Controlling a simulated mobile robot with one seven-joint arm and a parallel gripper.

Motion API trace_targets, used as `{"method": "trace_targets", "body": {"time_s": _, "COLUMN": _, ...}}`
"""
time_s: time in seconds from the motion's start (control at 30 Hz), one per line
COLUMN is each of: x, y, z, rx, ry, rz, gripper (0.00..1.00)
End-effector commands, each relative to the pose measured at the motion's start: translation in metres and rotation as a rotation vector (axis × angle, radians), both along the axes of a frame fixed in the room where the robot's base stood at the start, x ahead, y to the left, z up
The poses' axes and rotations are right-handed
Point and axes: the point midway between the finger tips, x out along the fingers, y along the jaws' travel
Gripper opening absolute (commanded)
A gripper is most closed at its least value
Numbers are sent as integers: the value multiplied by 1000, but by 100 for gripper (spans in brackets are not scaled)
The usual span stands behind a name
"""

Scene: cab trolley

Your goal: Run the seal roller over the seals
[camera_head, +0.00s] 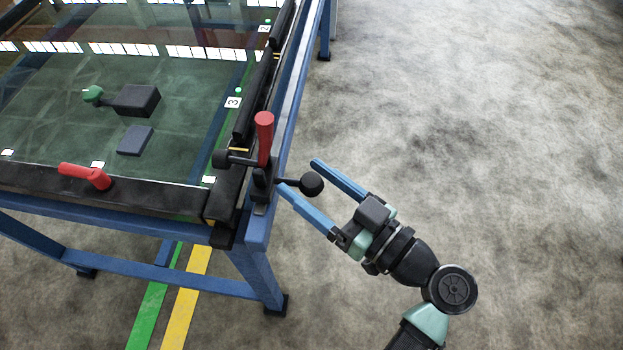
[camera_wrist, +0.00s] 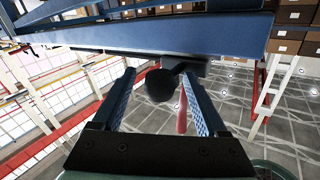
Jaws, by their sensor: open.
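A tool with an upright red handle (camera_head: 264,138) and a dark roller-like end (camera_head: 222,159) sits at the near right corner of the frame; I cannot tell for sure that it is the seal roller. Its round black knob (camera_head: 312,183) sticks out to the right. My gripper (camera_head: 298,175) is open, its blue fingers on either side of the knob. In the wrist view, the knob (camera_wrist: 160,85) lies between the fingers, with the red handle (camera_wrist: 182,112) beyond, partly hidden by the right finger. Black seal strips (camera_head: 254,98) run along the right side of the glass.
The blue trolley frame (camera_head: 291,95) borders my gripper on the left. A second red handle (camera_head: 86,176) is on the front rail. A black block (camera_head: 136,100), a green-ended piece (camera_head: 94,94) and a grey pad (camera_head: 135,141) show in the glass area. The floor to the right is clear.

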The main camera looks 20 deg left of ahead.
Motion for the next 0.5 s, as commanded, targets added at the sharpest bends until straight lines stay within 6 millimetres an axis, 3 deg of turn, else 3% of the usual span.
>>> {"method": "trace_targets", "body": {"time_s": 0.07, "x": 0, "y": 0, "z": 0, "rx": 0, "ry": 0, "rz": 0, "gripper": 76}}
{"method": "trace_targets", "body": {"time_s": 0.5, "x": 0, "y": 0, "z": 0, "rx": 0, "ry": 0, "rz": 0, "gripper": 0}}
